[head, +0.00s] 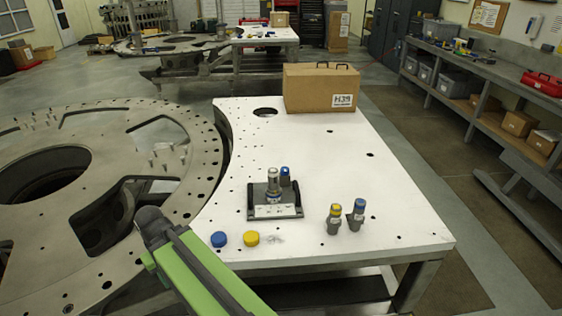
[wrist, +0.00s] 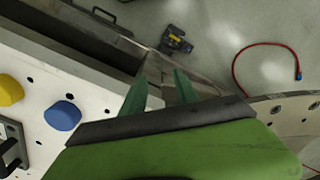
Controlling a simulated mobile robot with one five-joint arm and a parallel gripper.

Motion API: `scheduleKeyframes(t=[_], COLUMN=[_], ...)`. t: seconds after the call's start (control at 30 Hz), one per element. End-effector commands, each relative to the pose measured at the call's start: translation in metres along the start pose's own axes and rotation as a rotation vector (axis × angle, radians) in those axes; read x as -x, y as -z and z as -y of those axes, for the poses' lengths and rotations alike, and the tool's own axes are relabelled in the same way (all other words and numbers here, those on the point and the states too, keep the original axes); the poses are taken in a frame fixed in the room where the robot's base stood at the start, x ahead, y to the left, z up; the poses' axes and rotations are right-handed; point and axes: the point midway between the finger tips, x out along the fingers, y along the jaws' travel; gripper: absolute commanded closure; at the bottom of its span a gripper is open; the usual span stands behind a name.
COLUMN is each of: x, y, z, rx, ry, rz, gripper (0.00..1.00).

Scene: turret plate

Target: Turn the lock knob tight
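A dark fixture (head: 275,211) with a light label plate sits on the white table plate (head: 345,150). It carries a grey upright cylinder (head: 273,182) and a smaller blue-topped post (head: 285,173). I cannot tell for certain which is the lock knob. Part of the fixture shows at the left edge of the wrist view (wrist: 12,143). My gripper (wrist: 160,91) has its two green fingers apart with nothing between them. It is off the plate's near-left edge, away from the fixture. My green arm enters the head view from the bottom.
A blue cap (head: 219,239) and a yellow cap (head: 251,238) lie near the plate's front edge. A yellow-topped piece (head: 335,219) and a blue-topped piece (head: 356,215) stand to the right. A cardboard box (head: 320,88) is at the back. A large metal ring (head: 190,190) borders the plate.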

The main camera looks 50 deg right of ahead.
Motion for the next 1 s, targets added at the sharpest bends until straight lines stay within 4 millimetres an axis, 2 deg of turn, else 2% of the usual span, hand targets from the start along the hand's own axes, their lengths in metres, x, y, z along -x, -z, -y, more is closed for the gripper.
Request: scheduleKeyframes(t=[0.27,0.37,0.43,0.6,0.77,0.93,0.97,1.0], x=[0.0,0.005,0.023,0.098,0.151,0.199,0.207,0.218], y=[0.0,0.0,0.002,0.009,0.021,0.039,0.044,0.052], z=[0.0,0.0,0.0,-0.002,-0.011,-0.041,-0.049,-0.067], rx=[0.0,0.0,0.0,-0.001,-0.001,-0.004,-0.003,-0.003], ry=[0.0,0.0,0.0,0.001,0.007,0.02,0.024,0.032], rz=[0.0,-0.001,-0.004,-0.024,-0.046,-0.071,-0.078,-0.088], gripper=[0.64,0.52,0.44,0.44,0.44,0.44,0.44,0.44])
